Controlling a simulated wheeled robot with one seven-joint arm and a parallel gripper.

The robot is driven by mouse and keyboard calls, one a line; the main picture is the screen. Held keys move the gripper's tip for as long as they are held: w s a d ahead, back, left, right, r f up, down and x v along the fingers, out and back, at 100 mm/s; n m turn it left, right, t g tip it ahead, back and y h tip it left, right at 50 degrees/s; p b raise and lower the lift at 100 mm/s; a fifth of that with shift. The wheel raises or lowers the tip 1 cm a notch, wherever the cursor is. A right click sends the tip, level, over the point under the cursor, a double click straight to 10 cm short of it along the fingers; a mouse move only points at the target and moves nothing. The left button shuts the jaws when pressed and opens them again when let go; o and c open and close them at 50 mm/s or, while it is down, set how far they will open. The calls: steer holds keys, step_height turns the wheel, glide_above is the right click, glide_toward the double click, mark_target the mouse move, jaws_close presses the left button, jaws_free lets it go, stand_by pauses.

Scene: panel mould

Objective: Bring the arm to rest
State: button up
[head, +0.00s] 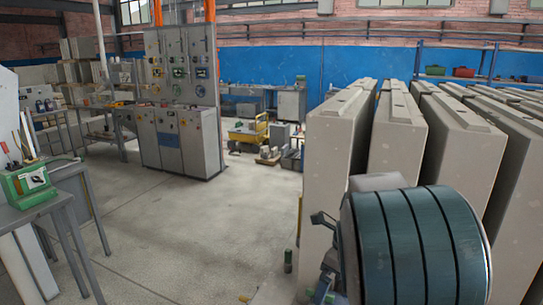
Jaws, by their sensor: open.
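My gripper (322,254) shows at the lower middle right in the head view. Its dark fingers are spread apart, one above the other, and point left. Nothing shows between them. A large banded teal part of my arm (415,248) fills the lower right and hides the back of the gripper. Tall pale panels (336,130) stand upright just behind my arm. I cannot tell how much gap there is between the arm and the panels.
A row of panels fills the right side. A grey table (62,200) with a green box (28,184) stands at the left. A grey control cabinet (180,135) and a yellow cart (248,133) stand farther back. The concrete floor (190,235) between is largely clear.

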steer(key=s+r+n+t+h, duration=0.1)
steer(key=s+n+t, duration=0.1)
steer(key=s+n, duration=0.7)
steer(key=s+r+n+t+h+b, duration=0.1)
steer(key=s+r+n, duration=0.1)
steer(key=s+n, duration=0.8)
steer(key=shift+d+r+n+t+b, duration=0.2)
steer(key=shift+r+n+t+b, duration=0.15)
steer(key=shift+n, duration=3.05)
steer(key=shift+s, duration=0.1)
